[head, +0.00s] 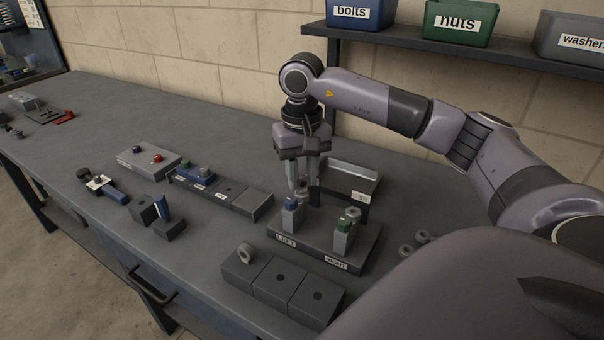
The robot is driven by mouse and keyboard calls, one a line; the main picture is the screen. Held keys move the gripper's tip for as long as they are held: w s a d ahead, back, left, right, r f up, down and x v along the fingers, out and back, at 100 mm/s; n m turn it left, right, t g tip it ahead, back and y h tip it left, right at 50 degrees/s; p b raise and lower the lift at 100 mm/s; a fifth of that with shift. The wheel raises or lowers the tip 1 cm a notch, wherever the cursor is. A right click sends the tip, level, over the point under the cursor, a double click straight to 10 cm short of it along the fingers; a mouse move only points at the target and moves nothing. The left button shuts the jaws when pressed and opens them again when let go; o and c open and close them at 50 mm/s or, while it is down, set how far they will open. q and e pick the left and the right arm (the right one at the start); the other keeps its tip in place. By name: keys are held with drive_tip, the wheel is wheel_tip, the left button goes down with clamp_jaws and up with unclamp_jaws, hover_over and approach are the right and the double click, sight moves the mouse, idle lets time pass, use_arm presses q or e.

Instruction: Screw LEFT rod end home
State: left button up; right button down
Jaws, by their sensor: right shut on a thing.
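The fixture (318,246) on the bench has a LEFT label and a RIGHT label on its front. A blue-marked grey post (290,215) stands at LEFT and a green-marked post (343,238) at RIGHT. My right gripper (302,188) points down just behind and above the LEFT post. It is shut on a small pale metal part, which looks like the left rod end (303,198) and is mostly hidden by the fingers. I cannot tell how deep it sits. A ringed metal end (353,213) shows at the RIGHT post. My left gripper is out of view.
A dark row of blocks (282,288) with holes and one ring stands in front of the fixture. A shallow tray (350,178) lies behind it. Loose rings (406,250) lie to the right. A long rack (220,190) stands left.

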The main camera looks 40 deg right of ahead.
drive_tip(key=shift+w+r+n, duration=0.1)
drive_tip(key=shift+n, duration=1.1)
drive_tip(key=shift+n, duration=0.9)
drive_tip(key=n, duration=0.3)
drive_tip(key=c, duration=1.1)
unclamp_jaws()
drive_tip(key=shift+b, duration=0.3)
